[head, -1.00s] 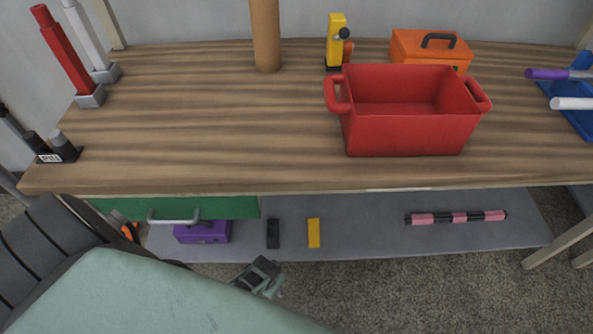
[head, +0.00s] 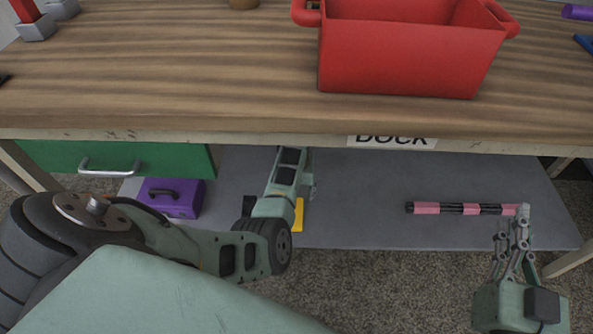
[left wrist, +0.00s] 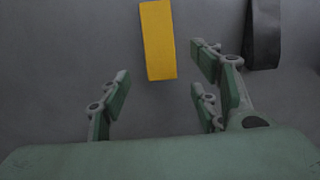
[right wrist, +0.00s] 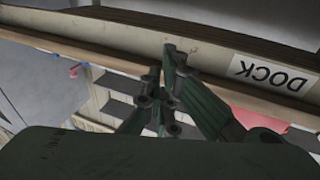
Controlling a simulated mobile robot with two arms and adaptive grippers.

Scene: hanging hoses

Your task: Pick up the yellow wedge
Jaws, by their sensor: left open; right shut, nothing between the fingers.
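The yellow wedge (head: 299,212) lies on the grey lower shelf, mostly hidden behind my left arm in the head view. In the left wrist view the whole near end of the yellow wedge (left wrist: 158,40) shows, its far end cut off by the top edge. My left gripper (left wrist: 160,82) is open and empty, its fingers on either side of the line to the wedge, with the wedge beyond the fingertips. My right gripper (head: 521,210) is shut and empty, in front of the shelf at the right; its closed fingers also show in the right wrist view (right wrist: 169,56).
A black block (left wrist: 264,35) lies beside the wedge. A purple box (head: 172,197) and a pink-and-black striped bar (head: 462,208) are on the shelf. The wooden tabletop (head: 180,80) overhangs it, with a red bin (head: 405,60) on top and a green drawer (head: 120,162) below.

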